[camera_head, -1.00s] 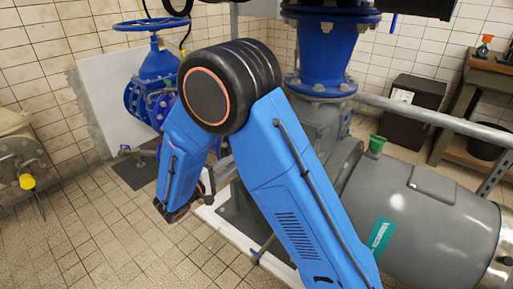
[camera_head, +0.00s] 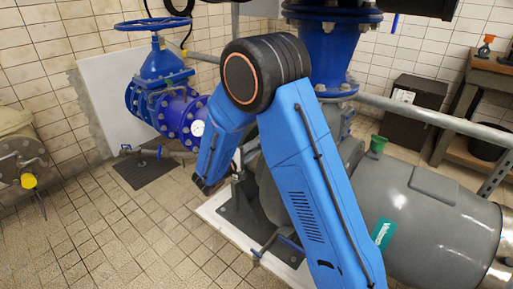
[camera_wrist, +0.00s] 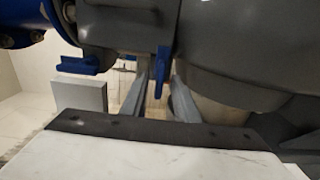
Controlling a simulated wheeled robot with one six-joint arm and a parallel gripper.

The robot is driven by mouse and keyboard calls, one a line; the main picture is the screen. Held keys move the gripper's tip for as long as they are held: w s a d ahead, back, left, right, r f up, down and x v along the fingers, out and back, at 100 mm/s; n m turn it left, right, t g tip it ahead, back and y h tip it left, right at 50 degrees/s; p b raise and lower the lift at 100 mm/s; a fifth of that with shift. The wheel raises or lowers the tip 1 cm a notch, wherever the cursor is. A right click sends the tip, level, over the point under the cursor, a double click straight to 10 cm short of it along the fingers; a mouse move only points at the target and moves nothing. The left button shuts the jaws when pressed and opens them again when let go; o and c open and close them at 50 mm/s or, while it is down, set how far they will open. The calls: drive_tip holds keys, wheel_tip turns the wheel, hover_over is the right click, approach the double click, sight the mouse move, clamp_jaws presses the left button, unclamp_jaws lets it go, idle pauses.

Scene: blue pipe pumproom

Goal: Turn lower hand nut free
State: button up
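My gripper (camera_head: 203,187) is a small dark shape at the end of the blue forearm, beside the pump in the head view. Its fingers are too small there to tell open from shut. In the wrist view a blue upright handle-like piece (camera_wrist: 160,72) hangs under the grey pump body, and another blue piece (camera_wrist: 88,65) sits further left. I cannot tell which is the lower hand nut. Two slanted grey pieces (camera_wrist: 141,95) flank the upright blue piece. I cannot tell whether they are my fingers or pump supports. No contact with the blue pieces can be made out.
The grey pump and motor (camera_head: 435,215) stand on a white plinth (camera_head: 228,228). A blue valve with handwheel (camera_head: 155,62) and a flanged blue pipe (camera_head: 180,112) with a gauge (camera_head: 197,128) are behind. Tiled floor (camera_head: 110,230) is free at left.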

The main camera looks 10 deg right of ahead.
drive_tip(key=shift+d, duration=0.1)
drive_tip(key=shift+c, duration=0.7)
clamp_jaws()
drive_tip(key=shift+n, duration=0.4)
drive_tip(key=n, duration=1.7)
drive_tip(key=shift+f, duration=0.1)
